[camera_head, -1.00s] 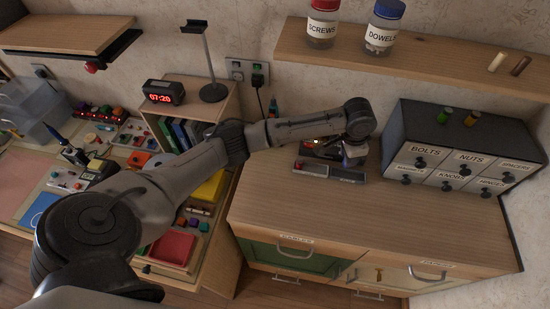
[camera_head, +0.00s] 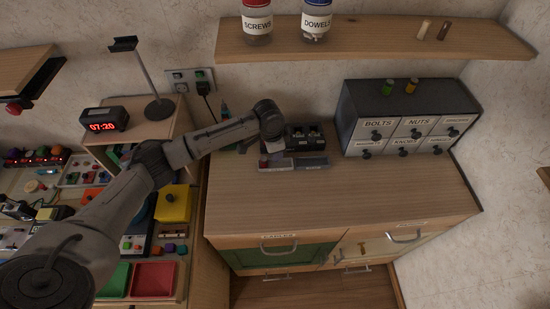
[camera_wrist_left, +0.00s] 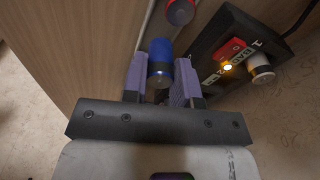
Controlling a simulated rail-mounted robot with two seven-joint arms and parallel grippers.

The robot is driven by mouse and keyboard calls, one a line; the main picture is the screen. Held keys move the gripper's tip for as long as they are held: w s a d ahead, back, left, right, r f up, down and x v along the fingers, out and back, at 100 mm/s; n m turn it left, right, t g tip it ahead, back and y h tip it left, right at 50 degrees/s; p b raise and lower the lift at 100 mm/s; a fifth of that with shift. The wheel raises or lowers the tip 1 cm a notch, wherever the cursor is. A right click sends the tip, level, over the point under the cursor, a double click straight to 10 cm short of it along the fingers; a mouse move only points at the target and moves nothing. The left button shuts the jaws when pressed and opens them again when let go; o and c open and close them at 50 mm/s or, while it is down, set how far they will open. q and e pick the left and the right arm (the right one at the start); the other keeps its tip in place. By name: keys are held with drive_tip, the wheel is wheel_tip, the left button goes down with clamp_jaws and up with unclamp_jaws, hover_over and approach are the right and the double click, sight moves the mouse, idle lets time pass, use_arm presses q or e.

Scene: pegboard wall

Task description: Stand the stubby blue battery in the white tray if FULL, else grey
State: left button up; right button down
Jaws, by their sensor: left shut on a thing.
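My left gripper (camera_wrist_left: 160,80) is shut on the stubby blue battery (camera_wrist_left: 160,60), with a purple finger on each side of it. In the head view the left gripper (camera_head: 270,143) is over the back left of the worktop, and the battery cannot be made out there. A black device (camera_head: 306,137) is just right of it. The wrist view shows a black panel (camera_wrist_left: 208,45) with a lit amber lamp, a red part, a white knob and partly readable lettering. Two low trays, one lighter (camera_head: 275,164) and one grey (camera_head: 312,162), lie in front. My right gripper is out of view.
A labelled drawer unit (camera_head: 405,120) stands right of the device. A red cylinder (camera_wrist_left: 180,12) is beyond the battery in the wrist view. The front of the worktop (camera_head: 330,200) is clear. Jars (camera_head: 316,22) stand on the shelf above.

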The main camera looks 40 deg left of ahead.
use_arm(q)
drive_tip(key=shift+f+b, duration=0.35)
drive_tip(key=shift+f, duration=1.7)
drive_tip(key=shift+a+f, duration=0.1)
drive_tip(key=o, duration=0.9)
drive_tip(key=shift+o, duration=0.2)
